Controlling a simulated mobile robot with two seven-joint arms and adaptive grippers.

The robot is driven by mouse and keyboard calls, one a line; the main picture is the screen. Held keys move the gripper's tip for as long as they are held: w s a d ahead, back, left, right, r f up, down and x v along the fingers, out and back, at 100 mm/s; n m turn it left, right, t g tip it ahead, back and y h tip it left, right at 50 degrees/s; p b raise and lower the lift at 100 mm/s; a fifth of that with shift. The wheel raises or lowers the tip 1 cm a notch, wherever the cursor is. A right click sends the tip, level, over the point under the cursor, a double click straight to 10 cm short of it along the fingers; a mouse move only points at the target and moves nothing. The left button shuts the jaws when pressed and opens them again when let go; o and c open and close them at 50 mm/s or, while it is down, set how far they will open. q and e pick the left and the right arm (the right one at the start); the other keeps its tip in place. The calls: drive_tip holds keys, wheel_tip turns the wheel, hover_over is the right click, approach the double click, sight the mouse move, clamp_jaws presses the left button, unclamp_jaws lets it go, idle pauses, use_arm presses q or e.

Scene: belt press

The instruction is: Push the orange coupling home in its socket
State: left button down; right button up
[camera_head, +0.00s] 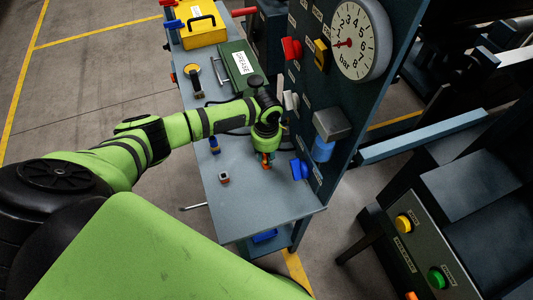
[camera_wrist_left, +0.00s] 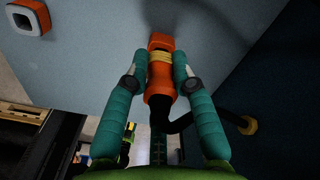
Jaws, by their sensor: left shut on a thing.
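My left gripper (camera_head: 266,156) points down over the grey bench at its front right. In the left wrist view its two teal fingers (camera_wrist_left: 158,70) are closed on the sides of the orange coupling (camera_wrist_left: 160,88), which has a yellow band and a squarish orange end. The coupling (camera_head: 266,163) shows only as a small orange bit below the gripper in the head view. A small square block with an orange rim and dark opening (camera_wrist_left: 28,17), which looks like a socket, stands apart from the coupling; it also shows in the head view (camera_head: 223,178). My right gripper is not in view.
A black hose (camera_wrist_left: 190,121) runs from the coupling to a brass fitting (camera_wrist_left: 249,125). The upright panel (camera_head: 345,110) with a gauge (camera_head: 360,40), coloured knobs and a blue cup (camera_head: 323,149) borders the bench's right side. A green grease box (camera_head: 237,68) and yellow case (camera_head: 203,28) stand farther back.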

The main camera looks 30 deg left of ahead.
use_arm(q)
drive_tip(key=shift+f+b, duration=0.4)
drive_tip(key=shift+f, duration=0.25)
drive_tip(key=c, duration=1)
unclamp_jaws()
drive_tip(key=shift+o, duration=0.2)
drive_tip(key=shift+r, duration=0.15)
wheel_tip(320, 180, up, 7)
drive_tip(key=p, duration=0.7)
drive_tip(key=shift+p, duration=0.3)
